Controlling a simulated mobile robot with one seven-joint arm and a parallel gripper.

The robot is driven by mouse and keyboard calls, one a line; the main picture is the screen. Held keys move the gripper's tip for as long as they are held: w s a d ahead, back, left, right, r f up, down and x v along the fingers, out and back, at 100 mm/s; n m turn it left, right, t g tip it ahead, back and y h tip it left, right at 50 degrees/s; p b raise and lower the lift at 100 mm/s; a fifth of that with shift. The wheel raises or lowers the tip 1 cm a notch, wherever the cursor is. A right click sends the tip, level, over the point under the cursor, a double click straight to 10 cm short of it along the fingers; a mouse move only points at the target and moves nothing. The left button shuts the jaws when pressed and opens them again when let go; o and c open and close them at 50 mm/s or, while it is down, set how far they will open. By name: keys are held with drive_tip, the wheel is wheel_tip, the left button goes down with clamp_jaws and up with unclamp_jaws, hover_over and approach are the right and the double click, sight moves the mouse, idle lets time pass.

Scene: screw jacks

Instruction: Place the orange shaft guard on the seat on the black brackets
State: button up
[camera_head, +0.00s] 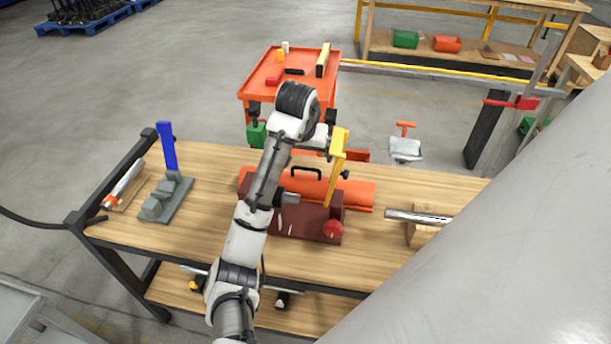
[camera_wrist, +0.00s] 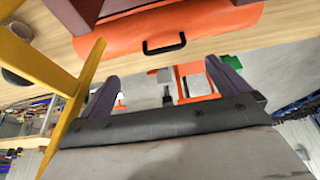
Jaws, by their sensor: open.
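The orange shaft guard (camera_head: 358,193) is a long rounded cover with a black handle (camera_head: 306,173). It lies across the wooden bench behind a dark red jack housing (camera_head: 320,222). In the wrist view the guard (camera_wrist: 215,20) and its handle (camera_wrist: 164,45) are at the top, beyond my fingers. My gripper (camera_wrist: 162,70) is open, with nothing between its two dark fingers, and apart from the handle. In the head view my wrist covers part of the guard and the fingers are not clear. I cannot make out the black brackets or the seat.
A yellow upright piece (camera_head: 338,150) stands close beside my wrist; it also shows at left in the wrist view (camera_wrist: 75,110). A grey fixture with a blue post (camera_head: 167,147) stands left on the bench (camera_head: 205,250). A metal shaft (camera_head: 420,216) rests on a wooden block at right.

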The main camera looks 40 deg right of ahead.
sight(306, 169)
drive_tip(key=x, duration=0.7)
drive_tip(key=shift+w, duration=0.1)
drive_tip(key=shift+w+p+x, duration=0.15)
drive_tip(key=shift+p+x, duration=0.3)
drive_tip(key=shift+x, duration=0.95)
drive_tip(key=shift+w+p+x, duration=0.15)
drive_tip(key=shift+p+x, duration=0.25)
drive_tip(key=shift+x, duration=1)
drive_tip(key=shift+a, duration=0.1)
drive_tip(key=c, duration=1.9)
drive_tip(key=shift+r, duration=0.2)
drive_tip(key=shift+c, duration=0.2)
